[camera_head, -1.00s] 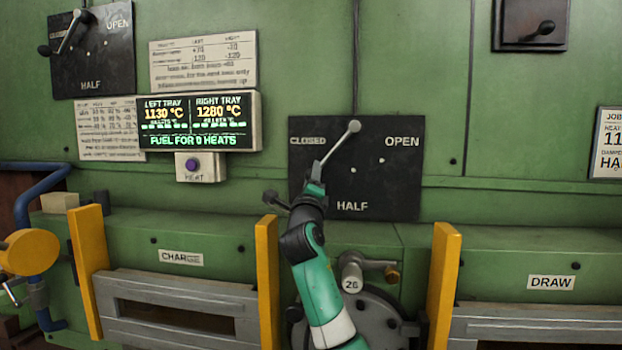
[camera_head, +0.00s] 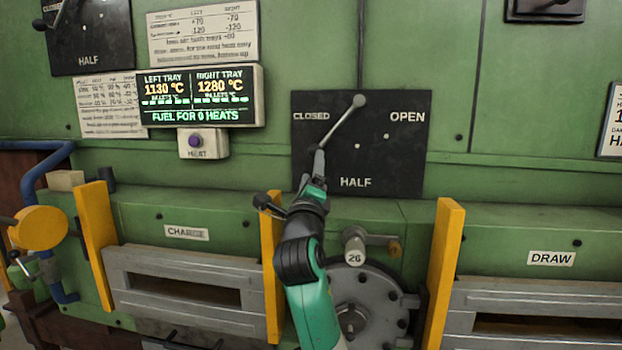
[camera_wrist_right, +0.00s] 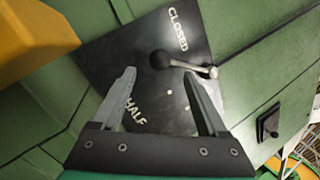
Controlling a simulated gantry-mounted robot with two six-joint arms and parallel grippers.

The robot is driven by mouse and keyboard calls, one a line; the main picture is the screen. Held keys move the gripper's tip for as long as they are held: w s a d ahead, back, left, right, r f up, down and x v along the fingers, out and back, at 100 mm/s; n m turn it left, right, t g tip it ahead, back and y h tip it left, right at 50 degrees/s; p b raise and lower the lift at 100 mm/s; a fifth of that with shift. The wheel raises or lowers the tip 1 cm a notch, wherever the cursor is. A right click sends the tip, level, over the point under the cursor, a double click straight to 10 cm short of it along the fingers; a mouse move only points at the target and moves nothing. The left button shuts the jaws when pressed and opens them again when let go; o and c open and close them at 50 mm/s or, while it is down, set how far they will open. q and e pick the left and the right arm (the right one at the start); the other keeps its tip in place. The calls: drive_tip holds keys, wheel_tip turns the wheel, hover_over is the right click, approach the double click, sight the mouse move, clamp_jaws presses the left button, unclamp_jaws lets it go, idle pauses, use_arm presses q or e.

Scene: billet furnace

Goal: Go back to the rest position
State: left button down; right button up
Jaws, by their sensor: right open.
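My right gripper (camera_head: 318,168) is in front of the lower left of the black damper plate marked CLOSED, HALF and OPEN (camera_head: 410,165). In the right wrist view its two grey fingers (camera_wrist_right: 168,100) are spread and nothing is between their tips. The plate's lever (camera_head: 343,122) slants down and left from its rounded upper end. Its dark knob (camera_wrist_right: 160,60) shows beyond the fingers in the wrist view, near the word CLOSED, and looks apart from them. My left gripper is not in view.
A lit display (camera_head: 198,97) reads left tray 1130 °C, right tray 1280 °C and fuel for 0 heats. Yellow posts (camera_head: 443,270) flank the grey CHARGE door (camera_head: 185,260) and DRAW door (camera_head: 540,297). A round grey hub (camera_head: 375,300) sits behind my right arm.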

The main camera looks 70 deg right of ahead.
drive_tip(key=p+v, duration=0.1)
drive_tip(key=v, duration=0.1)
drive_tip(key=shift+s+a+f, duration=0.1)
drive_tip(key=shift+a, duration=0.25)
drive_tip(key=w+a+r+n+t+y+p, duration=0.1)
drive_tip(key=w+a+r+n+t+y, duration=0.15)
drive_tip(key=a+n+t, duration=0.35)
drive_tip(key=w+a+r+n+t+y+p, duration=0.1)
drive_tip(key=a+r+n+t+y, duration=0.2)
drive_tip(key=a+n, duration=0.5)
drive_tip(key=w+a+r+n+t+y+p, duration=0.1)
drive_tip(key=w+a+n+t+y, duration=0.15)
drive_tip(key=a+n+t, duration=0.4)
drive_tip(key=s+a+r+n+t+y+p, duration=0.1)
drive_tip(key=s+a+r+n+t+y, duration=0.25)
drive_tip(key=a+n+y, duration=0.55)
drive_tip(key=s+a+r+n+t+y+p, duration=0.15)
drive_tip(key=s+a+n+y, duration=0.25)
drive_tip(key=a+n+y, duration=0.45)
wheel_tip(320, 180, up, 38)
drive_tip(key=n+h+p, duration=0.1)
drive_tip(key=p, duration=3.6)
drive_tip(key=shift+w+d+t+h, duration=0.2)
drive_tip(key=shift+d+t+h, duration=0.05)
drive_tip(key=shift+t+h, duration=0.1)
